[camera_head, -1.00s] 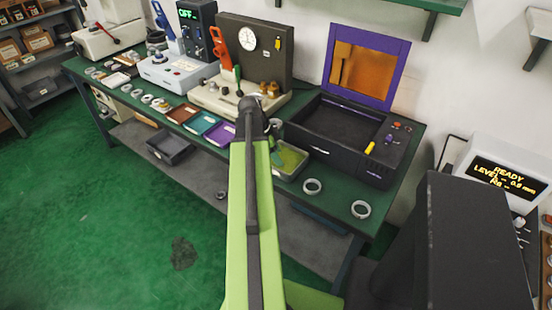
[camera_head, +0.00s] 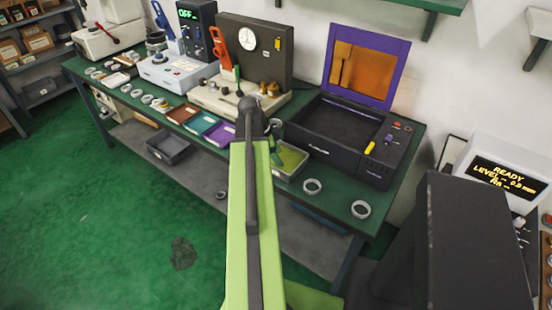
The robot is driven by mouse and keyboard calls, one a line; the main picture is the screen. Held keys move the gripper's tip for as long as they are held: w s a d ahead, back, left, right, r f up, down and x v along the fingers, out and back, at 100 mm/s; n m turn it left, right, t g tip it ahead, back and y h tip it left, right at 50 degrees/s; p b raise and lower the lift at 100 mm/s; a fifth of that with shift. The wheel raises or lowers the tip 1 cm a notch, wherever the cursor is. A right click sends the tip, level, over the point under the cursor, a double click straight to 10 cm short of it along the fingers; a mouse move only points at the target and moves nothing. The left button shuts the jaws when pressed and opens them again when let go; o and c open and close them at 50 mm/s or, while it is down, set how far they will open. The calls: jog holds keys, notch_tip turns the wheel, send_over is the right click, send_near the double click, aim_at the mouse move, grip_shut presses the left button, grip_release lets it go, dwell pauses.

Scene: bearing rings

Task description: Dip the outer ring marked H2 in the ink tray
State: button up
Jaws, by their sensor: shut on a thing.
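My gripper (camera_head: 276,154) shows only as a small dark-green part beside my arm near the bench's front edge. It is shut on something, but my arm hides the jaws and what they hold. A shallow grey tray with a yellow-green inside (camera_head: 296,159), which looks like the ink tray, stands just right of my gripper. My arm covers its left part. I cannot tell whether the held thing touches it. No H2 mark is readable.
A black box with a raised purple-framed lid (camera_head: 362,110) stands behind the tray. A dial gauge stand (camera_head: 249,42) is behind my wrist. The bench's right front corner is mostly clear.

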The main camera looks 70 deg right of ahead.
notch_tip(320, 180, up, 9)
jog(key=p, duration=0.8)
jog(key=shift+f, duration=0.2)
dwell(0.3)
jog(key=shift+r+p, duration=0.1)
jog(key=shift+p, duration=0.25)
dwell(0.4)
